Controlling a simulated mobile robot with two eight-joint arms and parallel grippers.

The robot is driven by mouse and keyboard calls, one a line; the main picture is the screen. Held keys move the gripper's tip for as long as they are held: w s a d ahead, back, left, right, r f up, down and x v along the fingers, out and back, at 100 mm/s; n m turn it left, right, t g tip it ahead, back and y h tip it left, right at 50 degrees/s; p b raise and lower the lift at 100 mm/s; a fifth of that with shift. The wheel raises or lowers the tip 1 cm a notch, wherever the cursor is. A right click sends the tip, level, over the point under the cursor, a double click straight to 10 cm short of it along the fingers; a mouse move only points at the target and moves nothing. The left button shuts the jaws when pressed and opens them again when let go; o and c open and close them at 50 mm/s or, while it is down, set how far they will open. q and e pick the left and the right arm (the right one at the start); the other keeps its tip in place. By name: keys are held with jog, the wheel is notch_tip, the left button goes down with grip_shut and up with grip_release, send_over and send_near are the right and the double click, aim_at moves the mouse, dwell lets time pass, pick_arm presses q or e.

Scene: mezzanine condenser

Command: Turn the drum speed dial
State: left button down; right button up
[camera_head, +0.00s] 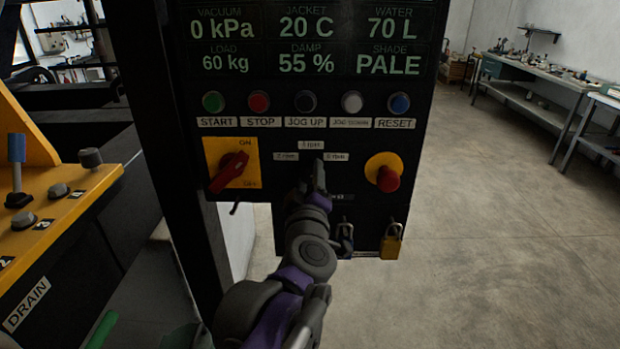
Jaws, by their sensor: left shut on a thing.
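A black control panel (270,220) stands upright in front of me. Three small white labels mark the dial's spot: a top label (310,145), a left label (286,156) and a right label (336,156). My left gripper (318,172) reaches up from below to the panel between these labels. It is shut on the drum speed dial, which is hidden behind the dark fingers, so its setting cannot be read. My right gripper is not in view.
A red rotary switch (229,172) on a yellow plate is left of my gripper. A red emergency button (388,178) is to the right. A yellow padlock (392,241) hangs below. Several push buttons line up above. A yellow lever console (60,215) stands at left.

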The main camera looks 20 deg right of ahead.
pick_arm(q)
jog(key=shift+m, duration=0.4)
jog(key=shift+c, duration=1.5)
grip_release()
jog(key=shift+s, duration=0.15)
jog(key=v, duration=1)
jog(key=shift+s+b, duration=0.3)
jog(key=shift+s, duration=0.05)
jog(key=shift+a, duration=0.1)
